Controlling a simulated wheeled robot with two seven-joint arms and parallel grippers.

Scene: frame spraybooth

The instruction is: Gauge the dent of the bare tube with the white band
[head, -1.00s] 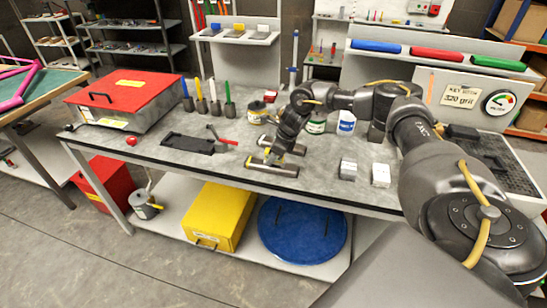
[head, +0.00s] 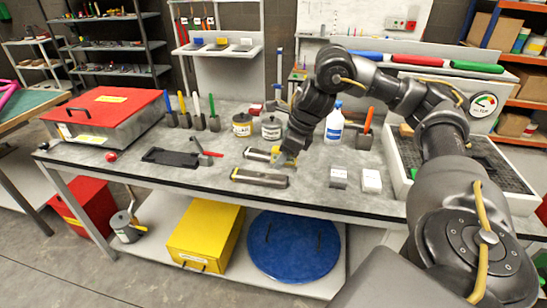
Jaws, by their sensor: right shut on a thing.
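Two short grey tubes lie side by side on the grey workbench (head: 215,182). The near tube (head: 258,178) is in full view. The far tube (head: 256,155) is partly covered at its right end by my right gripper. I cannot make out a white band on either tube, nor a dent. My right gripper (head: 281,160) points down at the tubes' right ends, shut on a small yellow thing (head: 275,153) mostly hidden by the fingers. I cannot tell whether it touches a tube. My left gripper is not in view.
A black tray (head: 170,157) and a red-handled tool (head: 205,150) lie left of the tubes. The front strip of bench is clear.

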